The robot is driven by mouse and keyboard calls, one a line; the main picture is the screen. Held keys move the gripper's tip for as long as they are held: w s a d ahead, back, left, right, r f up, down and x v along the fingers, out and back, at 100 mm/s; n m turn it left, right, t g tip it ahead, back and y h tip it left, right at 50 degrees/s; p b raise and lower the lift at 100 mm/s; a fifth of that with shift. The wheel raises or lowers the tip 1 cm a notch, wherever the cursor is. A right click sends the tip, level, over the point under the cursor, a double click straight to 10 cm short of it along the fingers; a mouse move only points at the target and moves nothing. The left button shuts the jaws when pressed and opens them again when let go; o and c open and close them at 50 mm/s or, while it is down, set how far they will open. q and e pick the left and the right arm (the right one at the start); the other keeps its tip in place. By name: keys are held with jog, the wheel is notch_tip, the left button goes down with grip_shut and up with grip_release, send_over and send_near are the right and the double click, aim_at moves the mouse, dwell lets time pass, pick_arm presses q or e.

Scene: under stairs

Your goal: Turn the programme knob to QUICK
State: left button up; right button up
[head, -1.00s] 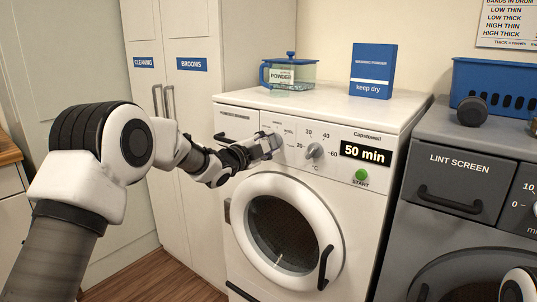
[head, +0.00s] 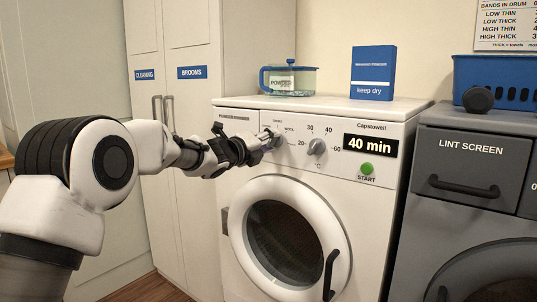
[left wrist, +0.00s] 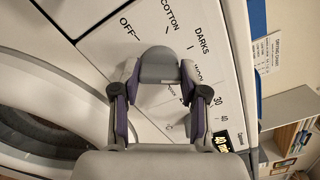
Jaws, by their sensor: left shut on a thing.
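My left gripper (head: 266,143) is shut on the grey programme knob (left wrist: 158,66) of the white washing machine (head: 220,185). In the left wrist view the knob sits between the two fingers of my left gripper (left wrist: 157,92). The labels OFF, COTTON and DARKS read clearly around it; a WOOL label is partly legible. I cannot read QUICK, and the knob's pointer is hard to make out. The display (head: 370,145) reads 40 min. My right gripper is not in view.
The temperature knob (head: 317,146) is close to the right of my gripper, and the green START button (head: 367,169) is farther right. The round door (head: 242,230) is below. A powder jug (head: 290,82) and a blue box (head: 373,72) stand on top.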

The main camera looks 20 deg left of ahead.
pick_arm(q)
jog(key=m+b, duration=0.1)
jog(key=m, duration=0.1)
jog(key=m+b, duration=0.1)
jog(key=b, duration=0.1)
jog(key=shift+f+m, duration=0.3)
jog(key=shift+m, duration=0.1)
jog(key=m+b, duration=0.3)
jog(key=shift+m, duration=0.3)
jog(key=m+b, duration=0.2)
jog(key=m, duration=0.2)
jog(key=shift+d+b, duration=0.1)
jog(key=shift+b, duration=0.25)
jog(key=shift+r+m+b, duration=0.1)
jog(key=shift+m+b, duration=0.4)
jog(key=shift+m, duration=0.6)
jog(key=o, duration=1.1)
jog(key=shift+o, duration=0.2)
jog(key=shift+r, duration=0.1)
